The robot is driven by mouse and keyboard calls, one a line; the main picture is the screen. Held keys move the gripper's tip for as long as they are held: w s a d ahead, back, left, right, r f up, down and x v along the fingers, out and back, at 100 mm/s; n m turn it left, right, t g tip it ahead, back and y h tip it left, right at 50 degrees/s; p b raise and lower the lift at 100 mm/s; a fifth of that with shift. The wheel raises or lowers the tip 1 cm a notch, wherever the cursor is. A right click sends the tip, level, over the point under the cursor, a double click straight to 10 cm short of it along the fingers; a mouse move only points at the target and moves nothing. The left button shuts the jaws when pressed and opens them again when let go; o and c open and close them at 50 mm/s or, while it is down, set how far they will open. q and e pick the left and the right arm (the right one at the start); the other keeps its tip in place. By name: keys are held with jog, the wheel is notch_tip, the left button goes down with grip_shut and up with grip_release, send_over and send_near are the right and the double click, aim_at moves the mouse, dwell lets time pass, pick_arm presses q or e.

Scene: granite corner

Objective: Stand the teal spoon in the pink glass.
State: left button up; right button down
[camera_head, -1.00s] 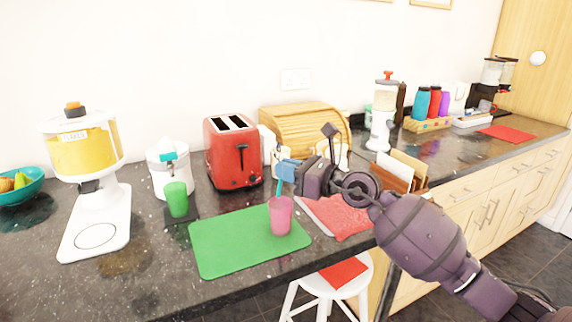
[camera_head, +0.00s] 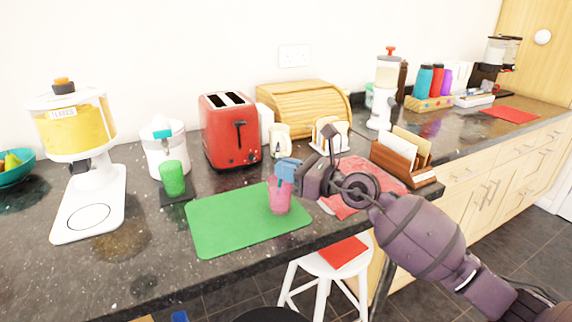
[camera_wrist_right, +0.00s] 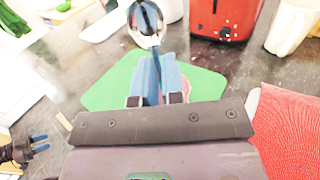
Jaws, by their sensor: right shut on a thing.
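The pink glass (camera_head: 279,201) stands upright on the right part of the green mat (camera_head: 225,228). My right gripper (camera_head: 284,171) is at the glass's rim, its blue fingers shut on the teal spoon. In the right wrist view the spoon's shiny bowl (camera_wrist_right: 147,22) shows beyond the fingertips (camera_wrist_right: 158,80), with its dark blue handle running down between them. The spoon's lower part is mostly hidden by the fingers and glass in the head view. My left gripper (camera_wrist_right: 40,143) shows small at the left of the wrist view, its two blue fingers apart and empty.
A red toaster (camera_head: 231,132), a mug (camera_head: 279,141) and a bread box (camera_head: 305,105) stand behind. A green cup (camera_head: 173,178) is left of the mat. A red cloth (camera_head: 352,190) and a letter rack (camera_head: 405,165) are to the right. The mat's left part is clear.

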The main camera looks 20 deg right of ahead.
pick_arm(q)
jog(key=shift+w+d+r, duration=0.1)
jog(key=shift+w+r, duration=0.1)
jog(key=shift+w, duration=0.05)
pick_arm(e)
jog(key=c, duration=1.1)
grip_release()
jog(key=shift+c, duration=0.2)
jog(key=shift+s+d, duration=0.4)
jog(key=shift+d, duration=0.05)
jog(key=v, duration=0.9)
jog(key=shift+s+d, duration=0.2)
pick_arm(q)
jog(key=shift+s+f, duration=0.15)
jog(key=shift+s+a+f, duration=0.25)
jog(key=shift+s+f, duration=0.1)
jog(key=shift+s, duration=0.1)
